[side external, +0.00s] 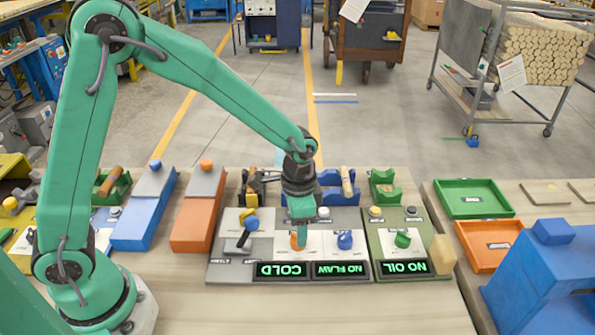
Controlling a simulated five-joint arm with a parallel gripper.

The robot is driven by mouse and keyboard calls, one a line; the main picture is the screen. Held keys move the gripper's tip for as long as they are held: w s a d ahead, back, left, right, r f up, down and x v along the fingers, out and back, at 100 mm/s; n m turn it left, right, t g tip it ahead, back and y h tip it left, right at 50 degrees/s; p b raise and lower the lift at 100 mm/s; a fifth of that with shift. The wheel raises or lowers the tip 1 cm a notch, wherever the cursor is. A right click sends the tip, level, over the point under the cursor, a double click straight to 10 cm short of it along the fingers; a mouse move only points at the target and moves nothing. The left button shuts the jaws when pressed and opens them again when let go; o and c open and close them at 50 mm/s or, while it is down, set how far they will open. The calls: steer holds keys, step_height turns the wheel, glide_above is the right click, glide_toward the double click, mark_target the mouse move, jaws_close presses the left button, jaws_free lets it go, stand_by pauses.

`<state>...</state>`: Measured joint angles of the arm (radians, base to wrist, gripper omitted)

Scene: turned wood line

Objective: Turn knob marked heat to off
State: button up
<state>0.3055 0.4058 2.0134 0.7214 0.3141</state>
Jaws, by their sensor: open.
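My gripper (301,234) points down over the middle of the grey control panel (232,272). Its green fingers are open, at an orange knob (294,241) on a white plate just above the display reading COLD (281,270). The fingers partly cover this knob, so I cannot tell whether they touch it or straddle it. I cannot read a heat mark or the knob's off position. A blue knob (345,241) sits just right of the gripper, above the NO FLAW display (341,270).
A green knob (402,239) stands on the olive panel, above the NO OIL display (405,267). Orange (199,208) and blue (146,210) sloped boxes stand further left. The bench front is clear.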

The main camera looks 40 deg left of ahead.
steer(key=shift+r, duration=2.1)
steer(key=shift+s+a+r, duration=0.1)
steer(key=shift+a+r, duration=0.05)
steer(key=shift+r, duration=0.1)
steer(key=s+a+r+n+t, duration=0.5)
steer(key=s+a+r+n, duration=0.2)
steer(key=s+a+r, duration=0.5)
steer(key=s+r, duration=0.2)
steer(key=s, duration=0.2)
steer(key=shift+s+r+t, duration=0.15)
steer(key=shift+r+t, duration=0.15)
steer(key=shift+r, duration=0.1)
